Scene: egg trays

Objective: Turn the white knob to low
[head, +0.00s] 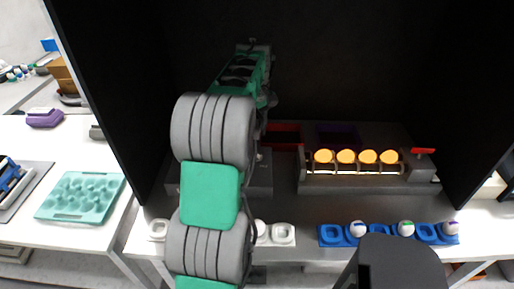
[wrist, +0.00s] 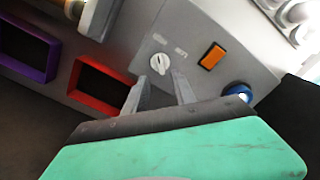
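The white knob (wrist: 159,63) is a small round dial on a grey panel (wrist: 205,25) in the wrist view, with small printed labels to its upper right that are too blurred to read. My gripper (wrist: 157,82) points at the knob with its two grey fingers apart, one on each lower side of it. The near part of the knob sits between the fingertips; whether they touch it I cannot tell. In the head view my arm covers the knob and the gripper's fingers.
Red (wrist: 98,85) and purple (wrist: 28,50) framed openings lie left. In the head view, a blue egg tray (head: 379,238) and a lit rack of yellow discs (head: 345,156) stand right of my arm.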

